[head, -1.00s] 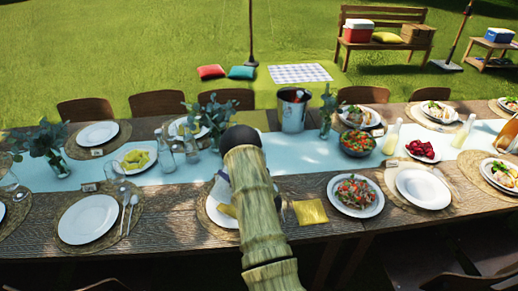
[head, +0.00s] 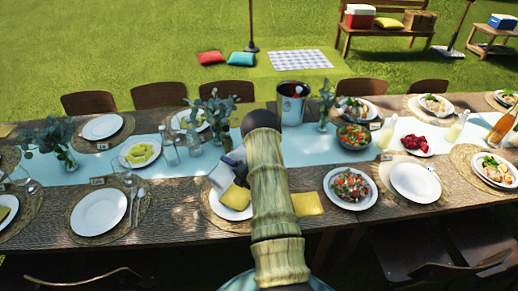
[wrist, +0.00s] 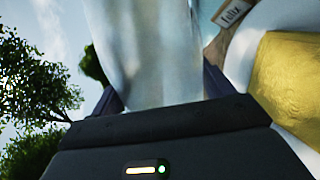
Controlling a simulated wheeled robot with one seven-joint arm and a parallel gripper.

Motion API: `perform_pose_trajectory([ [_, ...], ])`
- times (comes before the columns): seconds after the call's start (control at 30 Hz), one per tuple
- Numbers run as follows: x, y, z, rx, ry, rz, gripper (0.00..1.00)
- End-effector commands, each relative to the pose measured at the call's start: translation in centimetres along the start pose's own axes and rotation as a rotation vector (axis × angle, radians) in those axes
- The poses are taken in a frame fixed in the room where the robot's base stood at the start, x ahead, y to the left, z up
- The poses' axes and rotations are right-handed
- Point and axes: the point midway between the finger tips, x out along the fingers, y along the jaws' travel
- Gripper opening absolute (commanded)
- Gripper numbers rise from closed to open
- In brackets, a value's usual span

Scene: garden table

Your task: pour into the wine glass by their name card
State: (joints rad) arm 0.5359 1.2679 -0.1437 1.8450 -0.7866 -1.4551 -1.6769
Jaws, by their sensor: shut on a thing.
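My gripper (head: 236,158) is shut on a pale, cloudy vessel (wrist: 150,50), which fills the middle of the wrist view between my fingers. In the head view the vessel (head: 221,177) shows as a whitish shape above a plate with a yellow napkin (head: 236,197), partly behind my arm. Its mouth and contents cannot be made out. A name card (wrist: 232,12) that seems to read "Felix" shows at the top of the wrist view. No wine glass by that card can be made out. A clear stemmed glass (head: 127,181) stands by the left setting's card (head: 97,181).
A plate with a yellow napkin (wrist: 290,90) is close on the right in the wrist view. Small bottles (head: 170,152), an ice bucket (head: 292,104), a salad plate (head: 349,187) and a leafy vase (head: 55,143) crowd the table. The pale runner (head: 300,150) has some bare room.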

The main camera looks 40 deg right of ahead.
Motion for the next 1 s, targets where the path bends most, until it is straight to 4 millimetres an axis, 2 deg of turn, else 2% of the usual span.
perform_pose_trajectory([
  [1.0, -0.2, 1.5, 0.9, 0.114, 0.021, 0.005, 0.27],
])
